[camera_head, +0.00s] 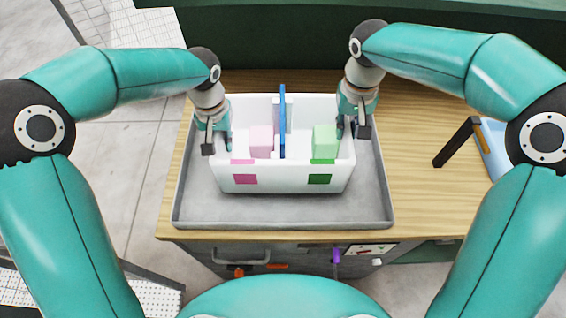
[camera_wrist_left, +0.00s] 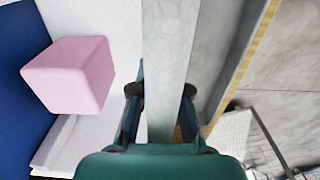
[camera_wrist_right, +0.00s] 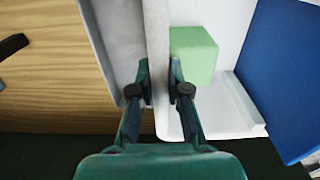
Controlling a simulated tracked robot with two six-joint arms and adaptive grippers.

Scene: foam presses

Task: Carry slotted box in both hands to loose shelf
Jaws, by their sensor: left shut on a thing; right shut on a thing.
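The white slotted box (camera_head: 283,183) sits in a grey tray on a wooden-topped cabinet in the head view. A blue divider (camera_head: 282,120) stands upright across its middle. A pink foam block (camera_head: 261,141) lies left of the divider and a green foam block (camera_head: 325,139) right of it. My left gripper (camera_head: 218,143) is shut on the box's left wall; the wall runs between its fingers in the left wrist view (camera_wrist_left: 160,110). My right gripper (camera_head: 353,130) is shut on the right wall, also seen in the right wrist view (camera_wrist_right: 160,90).
The grey tray (camera_head: 283,212) has a raised rim around the box. Right of it on the wooden top (camera_head: 415,190) stand a black bracket (camera_head: 457,142) and a light blue item (camera_head: 494,145). A dark green panel (camera_head: 280,40) rises behind. Tiled floor lies to the left.

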